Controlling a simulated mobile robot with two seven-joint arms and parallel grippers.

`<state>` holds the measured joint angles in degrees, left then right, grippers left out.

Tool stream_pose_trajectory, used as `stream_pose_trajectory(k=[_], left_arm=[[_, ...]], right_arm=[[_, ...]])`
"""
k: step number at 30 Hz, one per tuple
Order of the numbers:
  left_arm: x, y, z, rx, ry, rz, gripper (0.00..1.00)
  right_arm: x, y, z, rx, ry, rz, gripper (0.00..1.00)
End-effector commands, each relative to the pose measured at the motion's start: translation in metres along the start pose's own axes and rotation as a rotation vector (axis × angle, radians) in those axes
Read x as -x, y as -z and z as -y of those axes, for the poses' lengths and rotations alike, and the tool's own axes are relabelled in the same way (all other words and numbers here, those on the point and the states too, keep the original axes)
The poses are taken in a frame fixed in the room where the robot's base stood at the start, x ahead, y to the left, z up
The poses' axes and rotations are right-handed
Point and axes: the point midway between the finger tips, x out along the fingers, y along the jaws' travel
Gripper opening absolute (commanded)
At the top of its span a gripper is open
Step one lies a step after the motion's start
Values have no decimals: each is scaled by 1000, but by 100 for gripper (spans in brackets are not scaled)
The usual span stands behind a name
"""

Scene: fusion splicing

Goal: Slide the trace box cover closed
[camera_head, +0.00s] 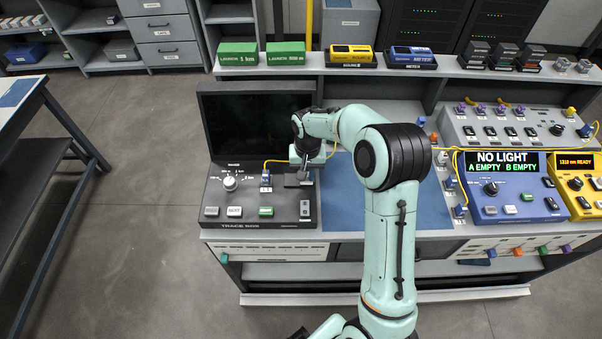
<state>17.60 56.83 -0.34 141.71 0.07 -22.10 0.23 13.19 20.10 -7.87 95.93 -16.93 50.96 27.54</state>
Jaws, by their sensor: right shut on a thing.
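The trace box (240,215) stands at the left end of the bench, with a dial, several buttons and a black screen (255,122) behind it. My right gripper (299,177) reaches down onto the right part of its top panel. It is shut on a small dark piece, which looks like the trace box cover (294,184). The gripper hides much of this piece, so I cannot tell how far the cover is slid. A blue plug (265,179) stands in the panel just left of the gripper. My left gripper is not in view.
A yellow cable (278,160) runs from the blue plug behind my gripper. A blue mat (430,208) lies right of the box, partly behind my arm. A blue meter (507,205) reads NO LIGHT. Green launch boxes (238,54) stand on the shelf above.

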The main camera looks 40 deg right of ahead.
Motion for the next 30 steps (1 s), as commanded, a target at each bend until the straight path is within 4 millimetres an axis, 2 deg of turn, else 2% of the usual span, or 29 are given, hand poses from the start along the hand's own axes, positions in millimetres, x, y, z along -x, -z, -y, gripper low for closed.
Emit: stream_pose_trajectory(k=[3,4,6,17,22,30], left_arm=[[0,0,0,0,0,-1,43],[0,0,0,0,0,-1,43],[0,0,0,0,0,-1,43],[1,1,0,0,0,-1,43],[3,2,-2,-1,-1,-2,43],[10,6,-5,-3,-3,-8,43]], right_arm=[[1,1,-4,-5,-7,2,0],[1,1,-4,-5,-8,2,28],[0,1,-4,-5,-7,2,45],[6,1,-2,-3,-3,0,45],[32,1,-2,-3,-2,-3,45],[94,2,-2,-4,-2,-4,45]])
